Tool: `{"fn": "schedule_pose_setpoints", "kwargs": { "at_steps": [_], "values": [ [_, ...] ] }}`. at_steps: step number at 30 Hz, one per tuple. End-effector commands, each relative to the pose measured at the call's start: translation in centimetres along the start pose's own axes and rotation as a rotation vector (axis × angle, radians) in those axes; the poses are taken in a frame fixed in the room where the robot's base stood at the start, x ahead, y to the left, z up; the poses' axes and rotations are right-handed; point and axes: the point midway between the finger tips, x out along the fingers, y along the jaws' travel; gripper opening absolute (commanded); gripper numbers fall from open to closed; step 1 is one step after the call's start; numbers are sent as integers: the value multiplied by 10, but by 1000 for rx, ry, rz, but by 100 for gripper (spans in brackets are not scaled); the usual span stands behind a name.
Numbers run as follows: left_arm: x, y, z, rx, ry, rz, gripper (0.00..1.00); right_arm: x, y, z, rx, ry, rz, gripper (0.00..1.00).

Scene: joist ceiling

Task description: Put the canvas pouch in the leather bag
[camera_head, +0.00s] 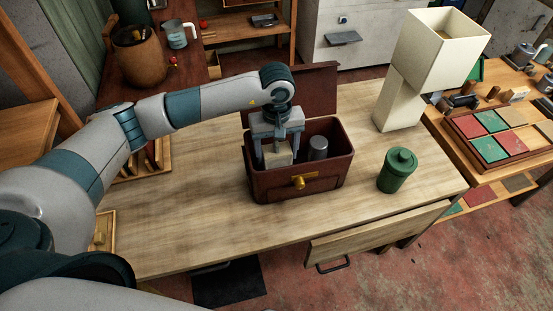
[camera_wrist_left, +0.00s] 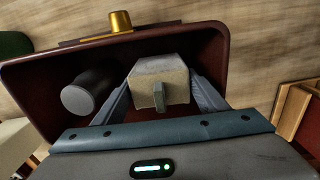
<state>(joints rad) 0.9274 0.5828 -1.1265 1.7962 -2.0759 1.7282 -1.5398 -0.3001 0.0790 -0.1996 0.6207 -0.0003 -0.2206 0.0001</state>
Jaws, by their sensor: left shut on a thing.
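The leather bag (camera_head: 325,187) is a dark red-brown open box with a brass clasp, standing on the wooden table with its lid raised behind. The canvas pouch (camera_head: 279,158) is a small cream block inside the left part of the bag's opening. My left gripper (camera_head: 277,150) reaches down into the bag and is shut on the pouch. In the left wrist view the pouch (camera_wrist_left: 158,80) sits between the two fingers, within the bag's walls (camera_wrist_left: 215,50). Whether the pouch touches the bag's floor is hidden. My right gripper is not in view.
A grey cylinder (camera_head: 318,148) stands in the bag, right of the pouch. A green lidded canister (camera_head: 397,170) and a cream lamp (camera_head: 422,70) stand to the right on the table (camera_head: 200,225). The table's front left is clear.

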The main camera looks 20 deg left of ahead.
Motion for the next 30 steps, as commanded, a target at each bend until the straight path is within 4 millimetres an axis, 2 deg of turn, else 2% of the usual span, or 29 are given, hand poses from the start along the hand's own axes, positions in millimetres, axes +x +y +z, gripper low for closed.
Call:
{"fn": "schedule_pose_setpoints", "kwargs": {
  "at_steps": [5, 14, 28, 29, 30],
  "values": [
    [5, 0, 1, 0, -2, -1, 40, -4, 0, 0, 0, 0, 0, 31],
    [35, 0, 0, -1, -1, -1, 40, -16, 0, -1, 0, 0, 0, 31],
    [41, 0, 0, 0, 1, 0, 40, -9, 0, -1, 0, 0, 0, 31],
    [40, 0, 0, 0, 0, -1, 73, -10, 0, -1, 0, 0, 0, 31],
    [40, 0, 0, 0, 0, -1, 74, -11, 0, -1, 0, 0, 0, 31]
  ]
}}
